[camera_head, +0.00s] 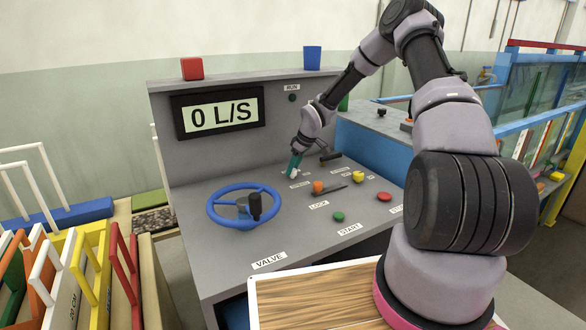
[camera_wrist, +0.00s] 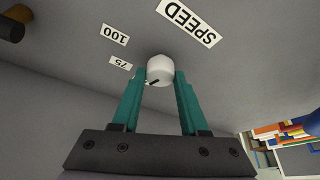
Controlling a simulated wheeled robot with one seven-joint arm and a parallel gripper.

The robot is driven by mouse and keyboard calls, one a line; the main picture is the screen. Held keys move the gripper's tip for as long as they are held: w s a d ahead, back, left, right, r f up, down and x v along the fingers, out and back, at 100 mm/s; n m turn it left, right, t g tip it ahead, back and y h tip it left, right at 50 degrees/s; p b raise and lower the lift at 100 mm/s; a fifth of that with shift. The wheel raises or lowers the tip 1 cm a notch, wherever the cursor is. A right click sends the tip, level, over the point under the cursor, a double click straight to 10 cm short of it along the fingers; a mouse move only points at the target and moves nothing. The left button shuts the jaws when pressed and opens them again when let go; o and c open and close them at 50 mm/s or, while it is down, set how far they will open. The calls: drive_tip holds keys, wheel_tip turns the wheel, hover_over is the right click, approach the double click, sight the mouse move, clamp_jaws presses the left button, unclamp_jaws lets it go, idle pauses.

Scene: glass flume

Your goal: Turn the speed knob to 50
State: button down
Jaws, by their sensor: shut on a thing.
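The speed knob (camera_wrist: 160,70) is a small white cylinder with a dark pointer mark in the wrist view. My gripper (camera_wrist: 160,82) has its two teal fingers on either side of the knob, shut on it. Printed labels SPEED (camera_wrist: 189,22), 100 (camera_wrist: 115,34) and 75 (camera_wrist: 121,63) are on the panel around it. A 50 label is not visible in the wrist view. In the head view, my gripper (camera_head: 294,165) reaches down to the grey sloped console (camera_head: 245,270), and the knob is mostly hidden. The display (camera_head: 218,113) reads 0 L/S.
A blue valve wheel (camera_head: 225,220) stands left of my gripper. An orange knob (camera_head: 318,187), a green button (camera_head: 338,216), a yellow button (camera_head: 358,176) and a red button (camera_head: 384,196) are to the right.

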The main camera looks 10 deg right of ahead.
drive_tip(key=shift+d+n+g+y, duration=0.1)
drive_tip(key=shift+n+g+y, duration=0.3)
drive_tip(key=shift+n, duration=1.1)
drive_tip(key=shift+c, duration=2.1)
unclamp_jaws()
drive_tip(key=v, duration=1)
drive_tip(key=shift+w+r, duration=0.15)
drive_tip(key=shift+r, duration=0.3)
